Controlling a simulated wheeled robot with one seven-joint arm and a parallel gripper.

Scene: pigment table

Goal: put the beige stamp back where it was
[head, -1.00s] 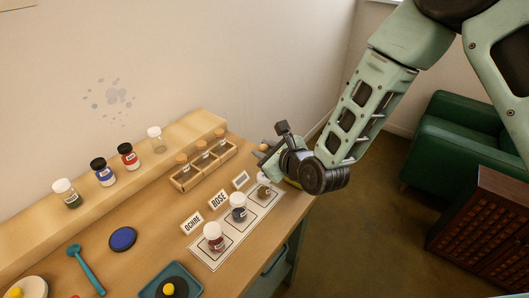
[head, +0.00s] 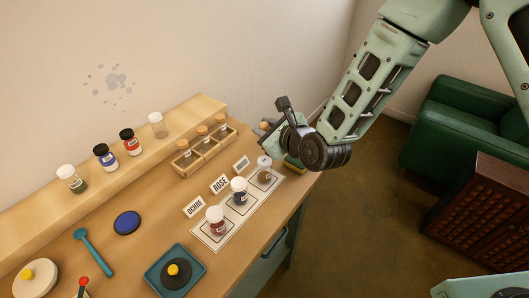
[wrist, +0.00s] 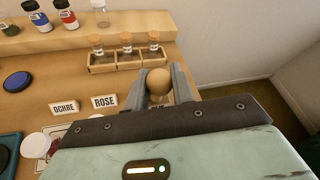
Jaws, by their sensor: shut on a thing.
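The beige stamp shows in the wrist view as a round beige knob (wrist: 159,82) between the two grey fingers of my gripper (wrist: 165,88). My gripper is shut on it. The lower part of the stamp is hidden behind the gripper's body. In the head view a small beige bit of the stamp (head: 264,125) shows beside my gripper (head: 270,136), which is over the right end of the table, behind a clear-lidded jar (head: 264,172). I cannot tell whether the stamp touches the tabletop.
A wooden rack (head: 205,150) with corked vials stands left of my gripper. A white mat (head: 222,243) holds jars, with label cards behind it, OCHRE (head: 194,207) and ROSE (head: 220,184) among them. A blue disc (head: 127,222) and a teal tray (head: 196,270) lie further left.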

